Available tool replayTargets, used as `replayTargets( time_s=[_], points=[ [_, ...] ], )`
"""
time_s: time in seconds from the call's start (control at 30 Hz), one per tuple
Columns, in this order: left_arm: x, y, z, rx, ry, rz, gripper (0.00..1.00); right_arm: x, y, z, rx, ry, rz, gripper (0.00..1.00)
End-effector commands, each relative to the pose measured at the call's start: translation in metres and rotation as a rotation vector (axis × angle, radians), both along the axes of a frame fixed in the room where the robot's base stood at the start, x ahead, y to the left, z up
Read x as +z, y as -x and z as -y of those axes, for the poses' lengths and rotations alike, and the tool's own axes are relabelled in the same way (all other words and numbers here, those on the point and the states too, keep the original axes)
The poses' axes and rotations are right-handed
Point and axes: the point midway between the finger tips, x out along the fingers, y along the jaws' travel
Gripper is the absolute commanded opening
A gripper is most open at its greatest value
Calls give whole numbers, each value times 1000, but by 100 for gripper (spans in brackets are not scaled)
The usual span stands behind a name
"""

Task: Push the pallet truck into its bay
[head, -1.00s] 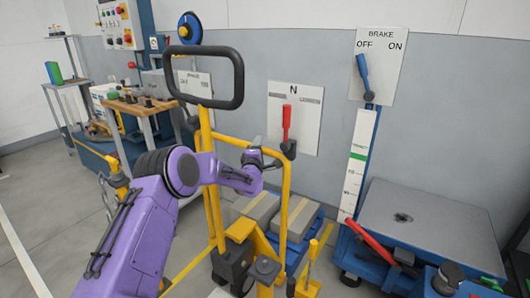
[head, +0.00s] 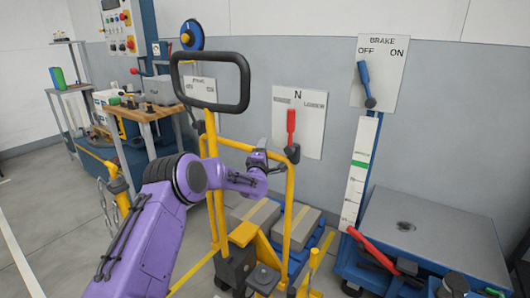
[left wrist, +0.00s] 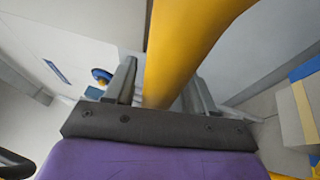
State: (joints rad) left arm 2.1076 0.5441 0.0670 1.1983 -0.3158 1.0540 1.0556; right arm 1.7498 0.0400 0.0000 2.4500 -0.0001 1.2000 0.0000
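The yellow pallet truck (head: 213,180) stands in the middle of the head view, its black loop handle (head: 240,104) at the top. Its forks are mostly hidden; grey-brown boxes (head: 294,229) sit on something blue behind it. My left gripper (head: 280,160) is at the upper part of the truck's right-hand yellow tube. In the left wrist view the yellow tube (left wrist: 178,45) passes between the fingers of my left gripper (left wrist: 166,75). A narrow gap shows beside the left finger; whether the fingers clamp the tube is unclear. My right gripper is not in view.
A blue lift table (head: 430,230) with a grey top and red lever stands at the right. Wall panels carry a red lever marked N (head: 291,130) and a blue brake lever (head: 365,85). A wooden-topped workbench (head: 150,110) is at the left. Floor is clear at far left.

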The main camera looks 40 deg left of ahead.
Motion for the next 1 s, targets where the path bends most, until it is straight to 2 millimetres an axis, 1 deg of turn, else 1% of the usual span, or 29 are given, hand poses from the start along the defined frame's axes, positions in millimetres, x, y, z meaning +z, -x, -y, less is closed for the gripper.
replayTargets(
  time_s=[0.07, 0.17, 0.27, 0.4, 0.5, 0.6, 0.73, 1.0],
  points=[
    [0, 2, 1, 0, 0, -1, 55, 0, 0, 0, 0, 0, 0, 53],
    [-2, 11, 6, 0, 2, -2, 55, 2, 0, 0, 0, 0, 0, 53],
    [-5, 28, 14, -1, 3, -2, 55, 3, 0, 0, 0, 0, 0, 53],
    [-12, 56, 30, -1, 2, -3, 55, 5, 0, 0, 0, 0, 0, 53],
    [-15, 72, 39, -2, 2, -1, 55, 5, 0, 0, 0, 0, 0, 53],
    [-18, 84, 46, -3, -1, -2, 55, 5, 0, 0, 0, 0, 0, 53],
    [-19, 91, 49, -1, 0, -1, 55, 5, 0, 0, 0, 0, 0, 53],
    [-20, 91, 49, -1, 0, -1, 55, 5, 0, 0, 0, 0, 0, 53]
  ],
)
